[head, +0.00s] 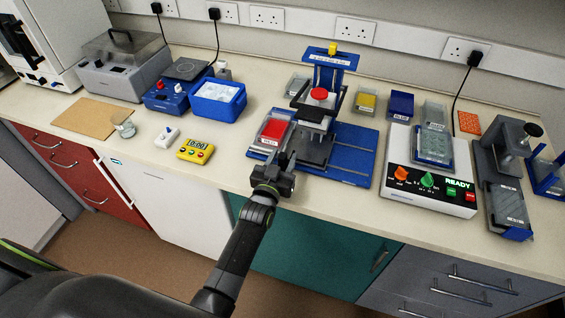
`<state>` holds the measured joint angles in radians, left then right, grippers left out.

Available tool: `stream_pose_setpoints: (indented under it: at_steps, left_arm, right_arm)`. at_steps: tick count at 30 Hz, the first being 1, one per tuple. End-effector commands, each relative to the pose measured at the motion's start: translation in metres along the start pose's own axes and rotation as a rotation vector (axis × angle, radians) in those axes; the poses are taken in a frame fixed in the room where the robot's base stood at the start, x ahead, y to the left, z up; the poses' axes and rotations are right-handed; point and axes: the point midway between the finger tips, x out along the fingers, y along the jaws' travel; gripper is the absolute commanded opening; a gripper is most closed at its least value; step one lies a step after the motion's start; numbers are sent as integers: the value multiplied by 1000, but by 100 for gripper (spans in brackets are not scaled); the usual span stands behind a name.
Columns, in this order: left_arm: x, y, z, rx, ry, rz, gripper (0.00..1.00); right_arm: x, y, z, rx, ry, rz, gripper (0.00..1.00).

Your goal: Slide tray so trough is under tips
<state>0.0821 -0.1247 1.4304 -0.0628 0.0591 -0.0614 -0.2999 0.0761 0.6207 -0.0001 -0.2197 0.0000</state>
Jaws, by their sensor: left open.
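The blue pipetting stand (352,160) is at the middle of the bench, with a wide blue base and an upright post. Its dark head (313,112) with a red knob (320,94) hangs over the base; the tips under it are too small to make out. A dark grey plate, seemingly the tray (316,150), lies below the head. My left gripper (289,156) is open at the front of the stand, just right of the trough; contact cannot be told.
A white device reading READY (430,187) is to the right. A yellow timer (196,150) and a blue ice box (218,101) are left. Bench between timer and stand is clear.

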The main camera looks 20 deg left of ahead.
Motion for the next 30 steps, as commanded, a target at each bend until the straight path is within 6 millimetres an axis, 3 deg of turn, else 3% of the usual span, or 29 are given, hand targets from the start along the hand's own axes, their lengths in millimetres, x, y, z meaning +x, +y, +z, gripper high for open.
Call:
stream_pose_setpoints:
  at_steps: [8, 18, 30]
  left_arm:
    - [1, 0, -1, 0, 1, 0, 42]
    - [0, 0, 0, 0, 1, 0, 0]
    - [0, 0, 0, -1, 0, 0, 0]
  right_arm:
    - [0, 4, 1, -2, -2, 5, 36]
    - [0, 4, 1, -2, -2, 5, 36]
    - [0, 1, 1, -1, -3, 2, 36]
